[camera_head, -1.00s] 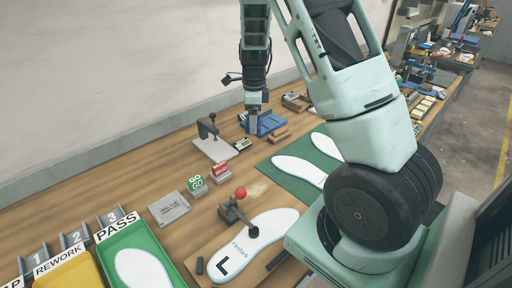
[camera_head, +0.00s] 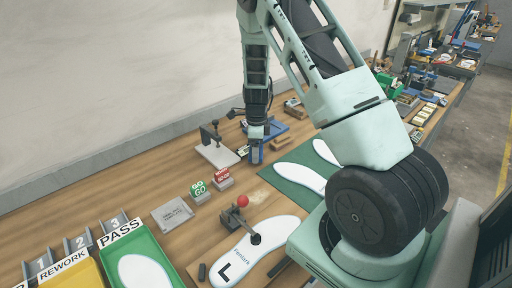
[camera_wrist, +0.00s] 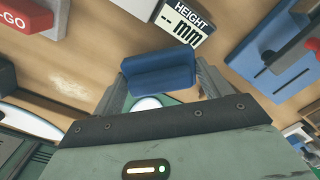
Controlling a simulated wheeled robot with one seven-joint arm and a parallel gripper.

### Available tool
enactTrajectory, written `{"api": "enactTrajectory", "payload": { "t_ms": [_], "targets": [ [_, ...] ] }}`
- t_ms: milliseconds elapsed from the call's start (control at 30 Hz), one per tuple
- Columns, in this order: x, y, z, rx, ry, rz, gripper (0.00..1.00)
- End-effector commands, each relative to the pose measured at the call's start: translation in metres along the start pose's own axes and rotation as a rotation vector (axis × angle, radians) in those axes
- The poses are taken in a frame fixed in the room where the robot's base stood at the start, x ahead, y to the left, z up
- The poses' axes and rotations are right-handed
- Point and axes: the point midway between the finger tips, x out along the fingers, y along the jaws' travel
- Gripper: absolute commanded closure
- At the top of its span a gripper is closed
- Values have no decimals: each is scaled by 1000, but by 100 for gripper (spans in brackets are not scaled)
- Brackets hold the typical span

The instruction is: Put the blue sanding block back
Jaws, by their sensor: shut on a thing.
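The blue sanding block (camera_wrist: 160,74) is between the two fingers of my gripper (camera_wrist: 164,80) in the wrist view, and the fingers are shut on it. In the head view my gripper (camera_head: 256,146) points down over the bench between the grey height stand and the green mat. The block shows there as a small blue shape (camera_head: 256,156) at the fingertips. Bare wood shows around the block in the wrist view; I cannot tell whether it touches the bench.
A blue fixture (camera_head: 277,129) stands behind my gripper. The grey height stand (camera_head: 216,155) and its HEIGHT display (camera_wrist: 180,20) are close by. A tan wooden piece (camera_head: 282,143) lies to the right. The green mat (camera_head: 287,181) holds white insoles. GO (camera_head: 199,191) and NO-GO (camera_head: 222,178) blocks stand in front.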

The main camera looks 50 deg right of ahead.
Motion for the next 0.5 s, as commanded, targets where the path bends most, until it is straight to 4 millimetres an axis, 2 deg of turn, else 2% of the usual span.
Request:
{"api": "enactTrajectory", "payload": {
  "t_ms": [333, 367, 400, 433, 500],
  "targets": [
    [11, 0, 0, 0, 1, 0, 44],
    [11, 0, 0, 0, 1, 0, 18],
    [10, 0, 0, 0, 1, 0, 6],
    [10, 0, 0, 0, 1, 0, 1],
    [10, 0, 0, 0, 0, 0, 1]
  ]
}}
